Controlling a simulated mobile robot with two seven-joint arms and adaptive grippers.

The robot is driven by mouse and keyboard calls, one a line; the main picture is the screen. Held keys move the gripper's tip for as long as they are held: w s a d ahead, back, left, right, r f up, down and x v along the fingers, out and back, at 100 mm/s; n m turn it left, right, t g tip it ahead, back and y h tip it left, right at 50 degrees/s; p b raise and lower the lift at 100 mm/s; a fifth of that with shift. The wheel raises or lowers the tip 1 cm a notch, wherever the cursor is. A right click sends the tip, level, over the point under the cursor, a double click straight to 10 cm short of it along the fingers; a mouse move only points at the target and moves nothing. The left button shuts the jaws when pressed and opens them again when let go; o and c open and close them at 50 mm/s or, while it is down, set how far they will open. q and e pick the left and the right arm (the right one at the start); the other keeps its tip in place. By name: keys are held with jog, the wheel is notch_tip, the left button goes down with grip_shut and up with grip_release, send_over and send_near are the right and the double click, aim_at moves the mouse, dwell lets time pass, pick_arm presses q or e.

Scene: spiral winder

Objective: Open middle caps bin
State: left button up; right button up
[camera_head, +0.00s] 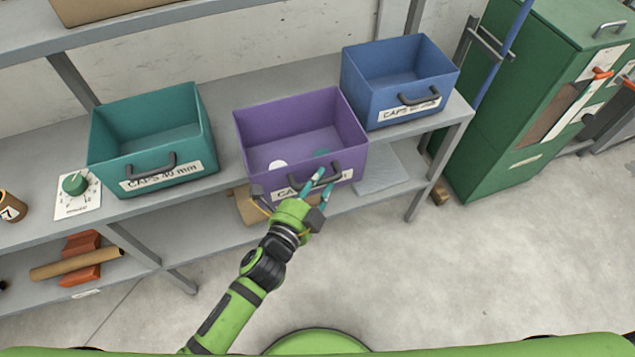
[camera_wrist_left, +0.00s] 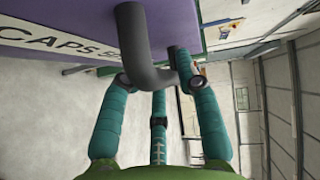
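The middle caps bin is the purple one (camera_head: 285,116), between a teal bin and a blue bin on the shelf. Its front juts out past the shelf edge. Inside lie a white cap (camera_head: 278,165) and a small green piece. Its dark handle (camera_head: 335,172) is partly covered by my left gripper (camera_head: 318,184). In the left wrist view the handle (camera_wrist_left: 148,62) comes down among the teal fingers of the gripper (camera_wrist_left: 158,88). The fingers look extended and spread apart around it; firm contact cannot be made out. My right gripper is in neither view.
The teal bin (camera_head: 195,100), labelled for 40 mm caps, stands left, and the blue bin (camera_head: 352,80) right. A green cabinet (camera_head: 500,120) stands right. The floor in front (camera_head: 480,270) is clear.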

pick_arm(q)
jog(key=shift+s, duration=0.2)
jog(key=v, duration=1.1)
jog(key=shift+s+a, duration=0.2)
jog(key=shift+s, duration=0.1)
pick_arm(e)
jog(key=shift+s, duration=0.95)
pick_arm(q)
jog(key=s+a+f+n+g+y, duration=0.2)
jog(key=a+f+n, duration=0.1)
jog(key=f, duration=0.7)
jog(key=s+a+f+n+g+y, duration=0.1)
jog(key=s+a+f+n+g, duration=0.2)
jog(key=f, duration=0.6)
jog(key=s+a+f+n+g+y, duration=0.1)
jog(key=a+f+n+y, duration=0.2)
jog(key=f, duration=0.7)
jog(key=s+a+f+n+g, duration=0.3)
jog(key=s+f, duration=0.4)
jog(key=s, duration=0.4)
jog(key=s+a+f+n+g+y+b, duration=0.1)
jog(key=s+a+f+n+g, duration=0.3)
jog(key=s+f+n, duration=0.3)
jog(key=s+a+f, duration=0.1)
jog(key=s, duration=0.2)
jog(key=shift+s+a+f+y, duration=0.25)
jog(key=shift+s+a+y, duration=0.05)
jog(key=shift+s+a, duration=0.1)
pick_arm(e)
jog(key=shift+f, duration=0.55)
